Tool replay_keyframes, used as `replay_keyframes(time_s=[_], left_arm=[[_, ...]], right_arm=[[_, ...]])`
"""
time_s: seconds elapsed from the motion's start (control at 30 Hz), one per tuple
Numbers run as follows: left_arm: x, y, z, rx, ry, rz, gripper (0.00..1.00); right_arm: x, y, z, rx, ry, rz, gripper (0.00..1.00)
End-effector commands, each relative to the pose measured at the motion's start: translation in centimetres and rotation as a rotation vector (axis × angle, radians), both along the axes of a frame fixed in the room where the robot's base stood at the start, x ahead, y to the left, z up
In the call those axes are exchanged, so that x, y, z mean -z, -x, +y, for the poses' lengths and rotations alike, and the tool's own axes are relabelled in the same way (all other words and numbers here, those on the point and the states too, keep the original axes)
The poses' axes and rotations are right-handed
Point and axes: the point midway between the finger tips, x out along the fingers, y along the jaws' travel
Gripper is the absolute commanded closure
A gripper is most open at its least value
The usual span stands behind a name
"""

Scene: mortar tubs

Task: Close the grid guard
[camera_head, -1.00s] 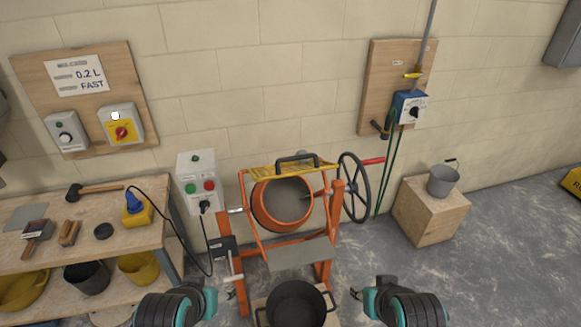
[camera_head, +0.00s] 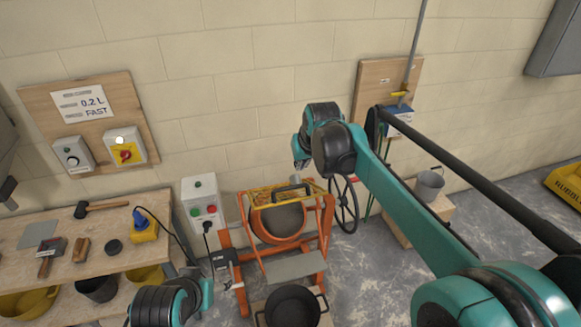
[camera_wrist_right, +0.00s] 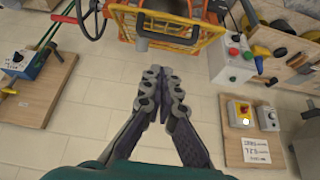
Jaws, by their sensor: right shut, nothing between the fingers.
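The grid guard (camera_head: 262,197) is a yellow mesh frame with a black handle (camera_head: 292,190) on the orange concrete mixer. It sits raised above the drum mouth, which shows uncovered below it. In the right wrist view the guard (camera_wrist_right: 205,48) shows near the top, beyond the fingertips. My right gripper (camera_head: 297,178) is behind and above the guard, partly hidden by its wrist. In the wrist view its fingers (camera_wrist_right: 160,76) are together and empty, apart from the guard. My left gripper (camera_head: 207,292) is low, left of the mixer; its fingers are unclear.
A black wheel (camera_head: 343,205) stands at the mixer's right. A black tub (camera_head: 292,308) is below the drum. A bench (camera_head: 130,258) with tools is at the left. A grey bucket (camera_head: 429,184) stands on a wooden block at the right. The block wall is close behind the mixer.

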Motion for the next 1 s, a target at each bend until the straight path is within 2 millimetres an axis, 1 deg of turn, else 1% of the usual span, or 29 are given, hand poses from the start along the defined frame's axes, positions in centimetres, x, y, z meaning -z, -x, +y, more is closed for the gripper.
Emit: replay_keyframes(time_s=[0.03,0.1,0.27,0.37,0.47,0.6,0.77,0.9,1.0], left_arm=[[-1.0,0.0,0.0,0.000,0.000,0.000,0.38],[-1.3,0.0,0.0,0.000,0.000,0.000,0.38],[-1.4,0.0,0.0,0.000,0.000,0.000,0.38],[-1.4,0.0,0.0,0.000,0.000,0.000,0.38],[-1.7,0.0,0.0,0.000,0.000,0.000,0.38],[-2.1,0.0,0.0,0.000,0.000,0.000,0.38],[-2.5,0.0,0.0,0.000,0.000,0.000,0.38],[-2.8,0.0,0.0,0.000,0.000,0.000,0.38],[-3.0,0.0,0.0,0.000,0.000,0.000,0.38]], right_arm=[[-0.7,-1.1,0.8,-0.009,0.001,0.004,1.00],[-0.8,-1.9,1.3,-0.016,0.000,0.007,1.00],[-0.1,-2.8,1.8,-0.021,0.000,0.009,1.00],[1.1,-3.4,2.0,-0.020,0.001,0.009,1.00],[2.7,-4.3,2.2,-0.020,0.001,0.009,1.00],[5.4,-5.7,2.6,-0.020,0.001,0.009,1.00],[8.3,-7.2,3.0,-0.020,0.001,0.009,1.00],[10.3,-6.5,2.9,-0.020,0.001,0.009,1.00],[11.3,-6.2,2.8,-0.020,0.001,0.009,1.00]])
